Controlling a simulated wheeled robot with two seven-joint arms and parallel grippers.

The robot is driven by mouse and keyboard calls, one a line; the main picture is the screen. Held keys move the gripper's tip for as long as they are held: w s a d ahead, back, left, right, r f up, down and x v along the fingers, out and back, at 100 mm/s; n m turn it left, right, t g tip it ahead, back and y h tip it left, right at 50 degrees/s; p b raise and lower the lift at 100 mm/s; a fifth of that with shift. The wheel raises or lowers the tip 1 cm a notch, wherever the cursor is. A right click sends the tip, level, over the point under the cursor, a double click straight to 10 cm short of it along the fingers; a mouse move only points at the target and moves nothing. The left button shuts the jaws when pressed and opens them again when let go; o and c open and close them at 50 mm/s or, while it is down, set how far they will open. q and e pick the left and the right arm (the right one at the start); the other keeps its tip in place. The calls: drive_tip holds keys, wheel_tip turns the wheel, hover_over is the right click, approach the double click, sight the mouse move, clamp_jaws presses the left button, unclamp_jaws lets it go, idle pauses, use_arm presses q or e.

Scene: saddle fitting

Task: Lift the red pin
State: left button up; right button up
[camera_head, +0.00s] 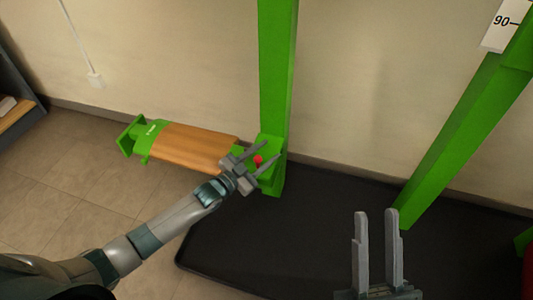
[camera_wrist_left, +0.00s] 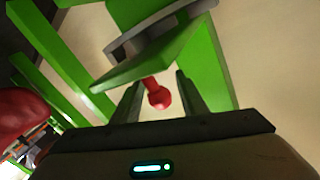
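The red pin (camera_head: 258,160) sits at the green bracket at the foot of the left green post (camera_head: 277,70). In the left wrist view its round red head (camera_wrist_left: 159,97) and short stem stick out from a green plate (camera_wrist_left: 155,50). My left gripper (camera_head: 268,162) is open, with one finger on each side of the pin head; whether either finger touches it I cannot tell. In the left wrist view the two fingers (camera_wrist_left: 158,98) stand apart from the head. My right gripper (camera_head: 376,214) is open and empty above the black mat.
A wooden board with green end fittings (camera_head: 190,144) reaches left from the post. A second green post (camera_head: 465,120) leans at right in the view. The black mat (camera_head: 300,230) covers the floor. A wooden shelf (camera_head: 15,112) stands at far left.

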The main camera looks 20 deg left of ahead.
use_arm(q)
drive_tip(key=shift+w+d, duration=0.1)
drive_tip(key=shift+w, duration=0.1)
use_arm(e)
drive_tip(key=shift+r, duration=0.15)
drive_tip(key=shift+d, duration=0.1)
use_arm(q)
drive_tip(key=shift+r, duration=0.1)
clamp_jaws()
